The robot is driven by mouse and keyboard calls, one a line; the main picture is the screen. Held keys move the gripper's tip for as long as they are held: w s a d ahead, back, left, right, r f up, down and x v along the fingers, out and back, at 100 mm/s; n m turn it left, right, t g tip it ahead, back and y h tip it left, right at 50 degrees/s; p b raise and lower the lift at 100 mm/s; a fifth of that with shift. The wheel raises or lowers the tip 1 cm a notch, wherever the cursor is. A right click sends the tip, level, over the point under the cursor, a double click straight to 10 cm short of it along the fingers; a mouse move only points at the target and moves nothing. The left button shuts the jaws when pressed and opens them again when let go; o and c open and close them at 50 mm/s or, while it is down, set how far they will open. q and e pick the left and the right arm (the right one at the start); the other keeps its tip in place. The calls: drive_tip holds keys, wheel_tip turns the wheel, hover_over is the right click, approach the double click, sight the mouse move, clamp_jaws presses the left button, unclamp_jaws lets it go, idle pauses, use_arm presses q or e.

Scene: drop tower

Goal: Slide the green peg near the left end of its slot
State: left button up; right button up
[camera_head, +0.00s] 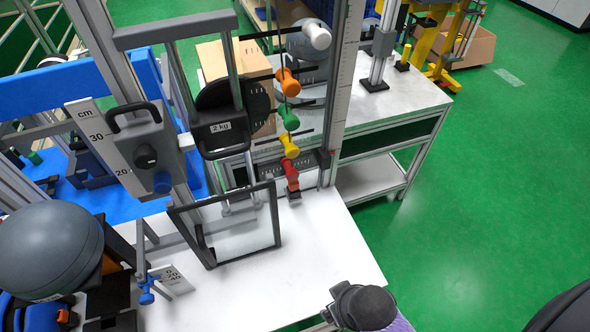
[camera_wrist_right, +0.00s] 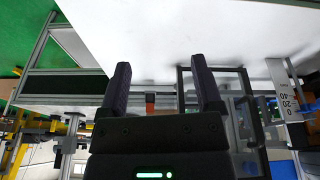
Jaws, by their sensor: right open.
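The green peg (camera_head: 289,118) sits on the tower, left of the tall metal post (camera_head: 345,90) in the head view. It is in a column below the orange peg (camera_head: 287,82) and above the yellow peg (camera_head: 289,147) and red peg (camera_head: 291,170). Its slot is too small and cluttered to see both ends. I cannot make out the green peg in the right wrist view. My right gripper (camera_wrist_right: 160,68) is open and empty there, its two dark fingers spread over the white table. I cannot identify my left gripper in either view.
A white peg (camera_head: 317,37) sticks out at the top. A black framed panel (camera_head: 275,240) stands in front of the tower on the white table (camera_head: 335,265). A 2 kg block (camera_head: 222,130) hangs at left. The table's right front is clear.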

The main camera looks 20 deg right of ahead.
drive_tip(key=w+r+t, duration=0.4)
drive_tip(key=w+r, duration=0.3)
drive_tip(key=r, duration=0.1)
drive_tip(key=n+t, duration=0.1)
drive_tip(key=t, duration=1)
approach(293, 126)
drive_tip(key=w, duration=0.1)
drive_tip(key=w+b, duration=0.1)
drive_tip(key=w, duration=0.7)
drive_tip(key=shift+w+b, duration=0.3)
drive_tip(key=shift+b, duration=0.05)
drive_tip(key=shift+w+a+r, duration=0.1)
drive_tip(key=shift+w+r, duration=0.05)
drive_tip(key=shift+w, duration=0.35)
clamp_jaws()
